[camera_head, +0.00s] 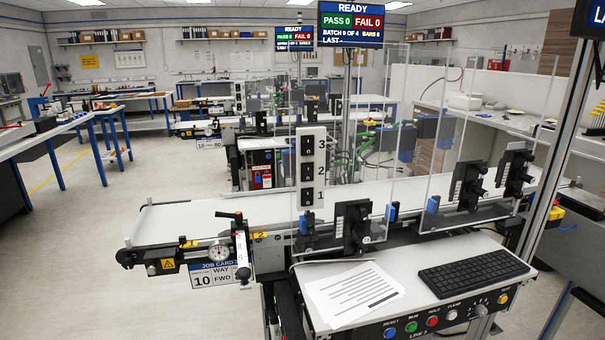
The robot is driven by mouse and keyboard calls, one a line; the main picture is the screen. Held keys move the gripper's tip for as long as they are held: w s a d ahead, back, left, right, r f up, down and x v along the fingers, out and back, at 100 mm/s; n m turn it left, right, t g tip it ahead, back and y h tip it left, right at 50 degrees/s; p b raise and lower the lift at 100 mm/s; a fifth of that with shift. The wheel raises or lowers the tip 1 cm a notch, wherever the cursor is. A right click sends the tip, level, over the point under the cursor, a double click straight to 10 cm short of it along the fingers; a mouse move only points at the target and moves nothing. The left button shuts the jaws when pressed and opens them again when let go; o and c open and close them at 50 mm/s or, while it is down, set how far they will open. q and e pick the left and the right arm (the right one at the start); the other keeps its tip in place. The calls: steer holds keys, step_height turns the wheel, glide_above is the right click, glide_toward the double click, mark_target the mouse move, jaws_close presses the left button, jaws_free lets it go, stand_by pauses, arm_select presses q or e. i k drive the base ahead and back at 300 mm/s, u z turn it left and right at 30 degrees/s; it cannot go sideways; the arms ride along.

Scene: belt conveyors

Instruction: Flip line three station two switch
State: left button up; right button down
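A white upright switch panel (322,150) stands on the nearest belt conveyor. It carries three black switches in a column, labelled 3 at the top, 2 in the middle and 1 at the bottom. The middle switch (306,172) shows clearly, but its set position is too small to tell. Neither of my grippers is in view.
Clear guard panels (400,150) stand along the nearest conveyor (185,220). A keyboard (472,272) and a paper sheet (352,292) lie on the console. A display (350,24) reads READY, PASS 0, FAIL 0. Open floor (90,260) lies to the left.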

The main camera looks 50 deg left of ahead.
mark_target(308, 169)
steer(key=u, duration=1.55)
steer(key=k, duration=1.35)
steer(key=z, duration=0.35)
steer(key=i, duration=0.45)
steer(key=z, duration=0.8)
steer(key=i, duration=1.05)
steer(key=u, duration=0.4)
